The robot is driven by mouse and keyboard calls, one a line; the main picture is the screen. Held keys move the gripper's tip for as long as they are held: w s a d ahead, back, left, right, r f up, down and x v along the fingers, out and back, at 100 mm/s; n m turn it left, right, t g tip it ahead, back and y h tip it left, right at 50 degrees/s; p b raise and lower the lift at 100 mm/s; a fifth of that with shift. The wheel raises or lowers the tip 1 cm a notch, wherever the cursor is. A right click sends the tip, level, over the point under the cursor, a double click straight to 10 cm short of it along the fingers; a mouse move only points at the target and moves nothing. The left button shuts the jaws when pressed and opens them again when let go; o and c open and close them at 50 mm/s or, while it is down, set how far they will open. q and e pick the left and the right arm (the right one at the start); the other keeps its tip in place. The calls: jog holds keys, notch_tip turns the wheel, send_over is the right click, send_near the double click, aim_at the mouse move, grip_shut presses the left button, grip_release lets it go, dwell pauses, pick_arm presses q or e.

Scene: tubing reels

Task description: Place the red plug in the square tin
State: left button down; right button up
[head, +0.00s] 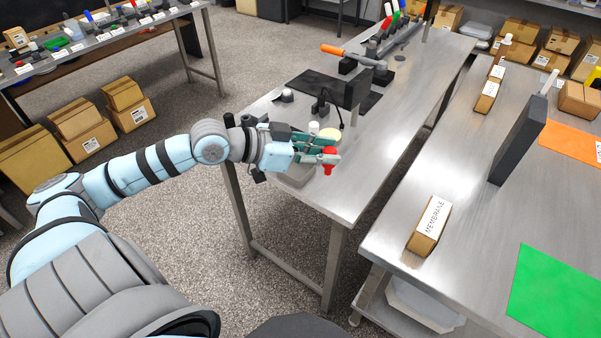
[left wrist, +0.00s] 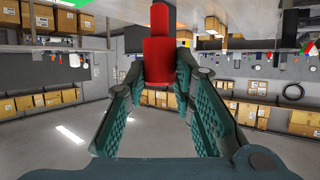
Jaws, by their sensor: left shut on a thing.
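My left gripper (head: 322,151) is shut on the red plug (head: 327,166) above the near end of the metal bench. The plug has a wide red body and a narrower end. In the left wrist view the red plug (left wrist: 158,62) sits between the two green-padded fingers of the left gripper (left wrist: 160,85). A grey, shallow, tin-like thing (head: 297,180) lies on the bench below and left of the plug, partly hidden by my gripper; I cannot tell its full shape. The plug appears apart from it. My right gripper is not in view.
A cream round piece (head: 330,133) and a white cylinder (head: 313,128) are close behind my gripper. A black stand (head: 356,90) and an orange-handled tool (head: 333,50) are farther back. The bench's front right (head: 345,200) is clear. A second bench holds a membrane box (head: 430,225).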

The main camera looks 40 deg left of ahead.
pick_arm(q)
jog(key=w+a+r+n+t+y+b, duration=0.1)
jog(key=w+a+n+y, duration=0.25)
jog(key=a, duration=0.35)
jog(key=w+a+r+n+t+y+b, duration=0.1)
jog(key=w+a+n+y, duration=0.3)
jog(key=a, duration=0.3)
jog(key=shift+m, duration=0.25)
jog(key=f+b, duration=0.1)
jog(key=f, duration=0.5)
jog(key=f+b, duration=0.1)
jog(key=f, duration=0.6)
jog(key=f+b, duration=0.1)
jog(key=f, duration=0.5)
jog(key=shift+w+a+f, duration=0.25)
jog(key=shift+w+a, duration=0.05)
jog(key=shift+a, duration=0.05)
jog(key=shift+r, duration=0.1)
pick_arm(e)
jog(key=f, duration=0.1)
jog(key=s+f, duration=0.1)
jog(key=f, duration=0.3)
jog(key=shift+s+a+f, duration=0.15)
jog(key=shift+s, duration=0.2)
pick_arm(q)
jog(key=c, duration=1.4)
grip_release()
jog(key=shift+o, duration=0.2)
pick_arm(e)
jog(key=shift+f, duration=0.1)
